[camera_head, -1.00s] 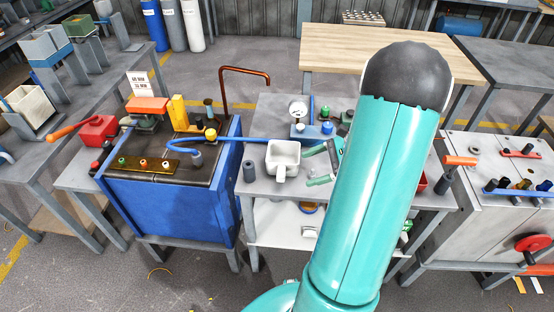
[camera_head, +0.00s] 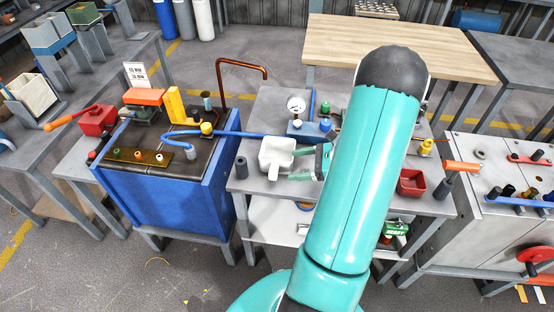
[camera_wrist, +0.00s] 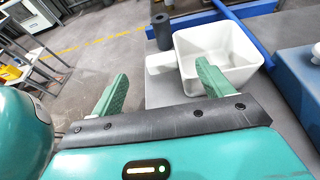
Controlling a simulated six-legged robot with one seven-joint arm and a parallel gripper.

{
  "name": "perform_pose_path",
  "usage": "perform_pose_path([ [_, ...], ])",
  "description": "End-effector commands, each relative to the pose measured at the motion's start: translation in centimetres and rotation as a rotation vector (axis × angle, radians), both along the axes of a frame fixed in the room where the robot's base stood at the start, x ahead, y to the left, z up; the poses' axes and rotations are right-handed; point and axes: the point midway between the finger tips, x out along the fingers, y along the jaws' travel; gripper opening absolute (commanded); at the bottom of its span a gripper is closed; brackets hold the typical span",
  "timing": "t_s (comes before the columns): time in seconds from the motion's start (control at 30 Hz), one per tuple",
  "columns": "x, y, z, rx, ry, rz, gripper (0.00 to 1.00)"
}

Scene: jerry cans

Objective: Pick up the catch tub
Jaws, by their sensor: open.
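The catch tub is a white, square, open tub (camera_head: 277,154) with a short handle, standing on the grey middle table. In the wrist view, the tub (camera_wrist: 222,50) is just beyond my fingers, its handle (camera_wrist: 160,62) pointing left. My gripper (camera_head: 305,164) is open and empty, close to the right of the tub in the head view. In the wrist view, my gripper (camera_wrist: 163,70) has its green fingers apart, with the handle ahead of the gap between them. The right fingertip overlaps the tub's near side in the picture; I cannot tell whether it touches.
A blue hose (camera_head: 235,133) runs behind the tub from the blue tank (camera_head: 175,200). A dark cylinder (camera_head: 241,167) stands left of the tub. A gauge block (camera_head: 305,128) is behind it. A red bin (camera_head: 411,183) sits to the right, beyond my arm.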

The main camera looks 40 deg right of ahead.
Motion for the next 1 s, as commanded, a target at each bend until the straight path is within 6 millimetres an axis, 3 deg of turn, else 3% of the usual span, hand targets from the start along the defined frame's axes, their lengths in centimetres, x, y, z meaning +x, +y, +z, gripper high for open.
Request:
perform_pose_path([
  [0.6, 5.2, 3.4, -2.9, 0.000, 0.001, 0.006, 0.79],
  [0.83, 5.4, 3.5, -3.0, -0.002, 0.000, 0.005, 0.79],
  [1.0, 5.4, 3.5, -3.0, -0.002, 0.000, 0.005, 0.48],
])
